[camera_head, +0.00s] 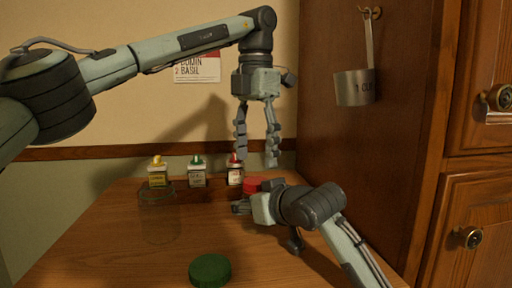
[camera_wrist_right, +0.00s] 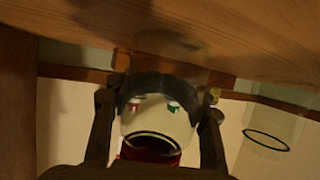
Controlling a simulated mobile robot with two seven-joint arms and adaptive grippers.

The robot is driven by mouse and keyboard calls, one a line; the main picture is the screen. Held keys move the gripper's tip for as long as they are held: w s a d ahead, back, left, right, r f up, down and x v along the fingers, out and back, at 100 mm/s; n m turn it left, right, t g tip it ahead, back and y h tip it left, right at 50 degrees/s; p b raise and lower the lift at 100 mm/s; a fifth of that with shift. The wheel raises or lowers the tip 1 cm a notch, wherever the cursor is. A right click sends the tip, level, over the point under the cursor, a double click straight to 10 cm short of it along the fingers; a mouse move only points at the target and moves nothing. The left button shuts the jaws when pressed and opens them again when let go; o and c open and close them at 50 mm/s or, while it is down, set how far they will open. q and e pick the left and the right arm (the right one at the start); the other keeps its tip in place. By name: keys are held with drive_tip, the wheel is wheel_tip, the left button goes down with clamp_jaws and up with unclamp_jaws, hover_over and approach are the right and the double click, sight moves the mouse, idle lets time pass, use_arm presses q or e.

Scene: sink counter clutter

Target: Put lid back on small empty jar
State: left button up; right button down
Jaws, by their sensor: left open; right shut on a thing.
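A red lid (camera_head: 262,183) shows just behind my right gripper (camera_head: 240,207) in the head view. In the right wrist view, which is upside down, the red lid (camera_wrist_right: 150,153) is at the dark-ringed mouth of a clear small jar (camera_wrist_right: 155,122) between my right fingers. My right gripper is shut on this jar, low over the counter. Whether the lid sits fully level is hidden. My left gripper (camera_head: 257,150) points down, open and empty, above the jar and the red lid, apart from them.
A larger clear jar (camera_head: 158,215) stands open on the wooden counter (camera_head: 110,245) at left. A green lid (camera_head: 210,270) lies at the front. Bottles with yellow (camera_head: 157,175), green (camera_head: 197,173) and red caps (camera_head: 235,172) line the back. A cabinet wall (camera_head: 375,140) bounds the right.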

sight(256, 180)
use_arm(q)
drive_tip(key=n, duration=0.2)
drive_tip(key=r+n, duration=0.1)
drive_tip(key=n, duration=0.2)
drive_tip(key=shift+r+n, duration=0.3)
drive_tip(key=shift+r, duration=0.05)
drive_tip(key=n, duration=0.2)
drive_tip(key=r+n, duration=0.1)
drive_tip(key=n, duration=0.2)
drive_tip(key=shift+r+n, duration=0.3)
drive_tip(key=shift+f, duration=0.1)
drive_tip(key=shift+f, duration=3.9)
drive_tip(key=shift+c, duration=0.5)
drive_tip(key=c, duration=1.1)
drive_tip(key=m, duration=0.5)
drive_tip(key=shift+m, duration=0.4)
drive_tip(key=shift+c, duration=0.2)
drive_tip(key=m, duration=0.5)
drive_tip(key=shift+m, duration=0.3)
drive_tip(key=o, duration=1.3)
